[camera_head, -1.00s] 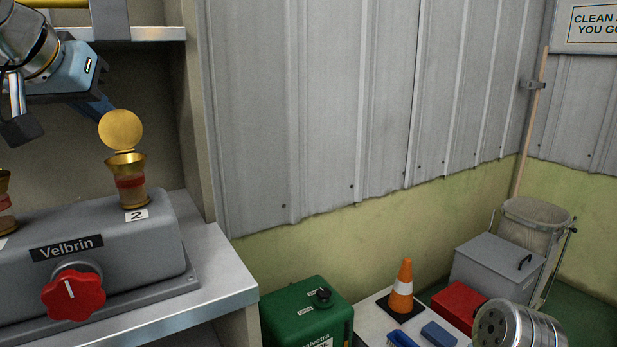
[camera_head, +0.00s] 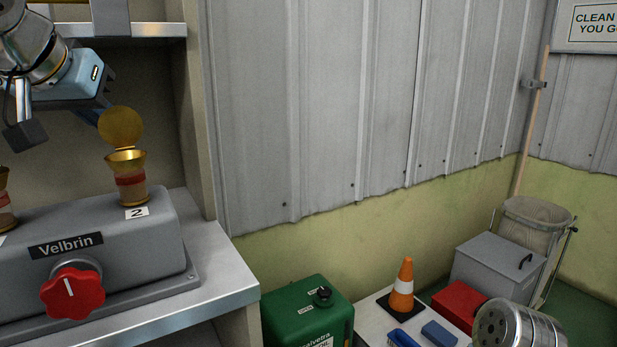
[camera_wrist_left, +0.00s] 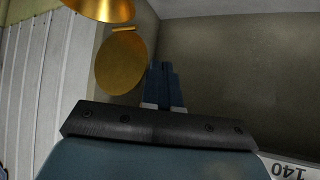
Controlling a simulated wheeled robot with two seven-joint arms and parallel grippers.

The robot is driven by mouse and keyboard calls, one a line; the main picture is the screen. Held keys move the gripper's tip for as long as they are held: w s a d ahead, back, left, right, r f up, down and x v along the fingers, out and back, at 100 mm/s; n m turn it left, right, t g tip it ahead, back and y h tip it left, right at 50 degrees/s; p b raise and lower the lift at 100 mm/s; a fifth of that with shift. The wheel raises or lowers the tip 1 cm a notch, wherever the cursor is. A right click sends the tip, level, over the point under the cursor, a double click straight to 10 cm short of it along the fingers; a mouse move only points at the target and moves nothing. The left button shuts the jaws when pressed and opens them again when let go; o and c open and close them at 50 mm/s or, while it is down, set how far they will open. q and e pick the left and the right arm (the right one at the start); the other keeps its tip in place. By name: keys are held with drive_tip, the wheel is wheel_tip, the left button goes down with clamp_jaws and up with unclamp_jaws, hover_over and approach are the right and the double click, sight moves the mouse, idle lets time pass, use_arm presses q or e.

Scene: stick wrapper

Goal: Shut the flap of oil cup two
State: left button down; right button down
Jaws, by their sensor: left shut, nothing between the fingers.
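Oil cup two (camera_head: 129,178) is a brass cup with a reddish band on the grey Velbrin housing, behind the label "2" (camera_head: 137,212). Its round brass flap (camera_head: 121,127) stands open and upright at the cup's back rim. In the left wrist view the flap (camera_wrist_left: 121,62) hangs beside the cup's rim (camera_wrist_left: 103,8), left of the fingers. My left gripper (camera_head: 100,114) is shut and empty, just left of and apparently behind the flap; its fingertips (camera_wrist_left: 164,72) are close to it. Contact cannot be told.
Another oil cup (camera_head: 5,205) is cut off at the left edge. A red knob (camera_head: 72,293) is on the housing's front. A shelf (camera_head: 150,30) runs above, and a side panel (camera_head: 196,120) stands right of the cup. A green canister (camera_head: 300,320) stands lower right.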

use_arm(q)
drive_tip(key=shift+s+d+r+b, duration=0.15)
drive_tip(key=shift+s+d, duration=0.3)
drive_tip(key=shift+s, duration=0.4)
drive_tip(key=shift+s+d+r+b, duration=0.15)
drive_tip(key=shift+s+d, duration=0.35)
drive_tip(key=shift+s, duration=0.4)
drive_tip(key=shift+s+d+r, duration=0.15)
drive_tip(key=shift+s+d, duration=0.3)
drive_tip(key=shift+s, duration=0.4)
wheel_tip(320, 180, up, 5)
drive_tip(key=p, duration=0.4)
hover_over(109, 127)
drive_tip(key=s, duration=0.2)
drive_tip(key=shift+s, duration=0.2)
